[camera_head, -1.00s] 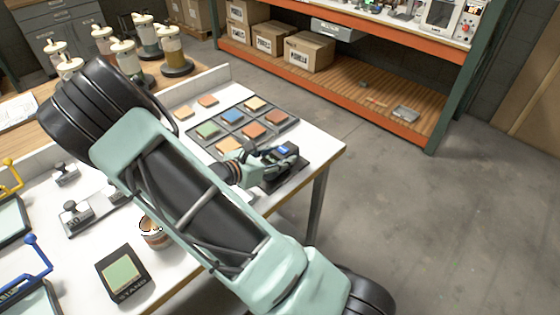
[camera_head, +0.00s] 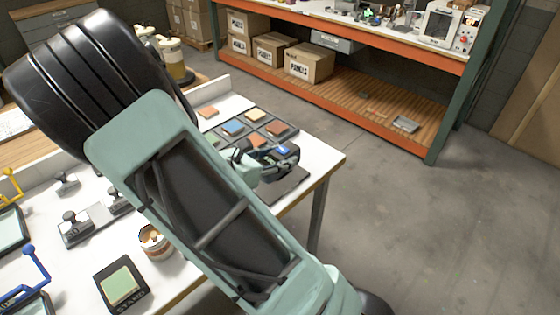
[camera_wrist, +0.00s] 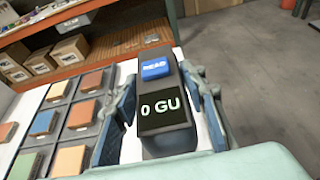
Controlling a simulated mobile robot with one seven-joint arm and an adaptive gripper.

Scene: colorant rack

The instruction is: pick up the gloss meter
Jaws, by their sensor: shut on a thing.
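The gloss meter (camera_wrist: 165,125) is a dark grey block with a blue button marked READ and a screen showing "0 GU". In the wrist view it sits upright between the two fingers of my gripper (camera_wrist: 165,100), which is shut on it. In the head view my gripper (camera_head: 272,160) is at the table's right end, and the meter (camera_head: 283,151) shows as a dark shape with a blue spot. A dark pad (camera_head: 285,187) lies below it. The arm hides part of the view, and I cannot tell how far the meter is above the pad.
A tray of coloured sample tiles (camera_head: 233,128) lies just behind and left of my gripper. A small can (camera_head: 154,242) and a stand with a green panel (camera_head: 122,283) are at the front left. Floor lies open past the table's right edge.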

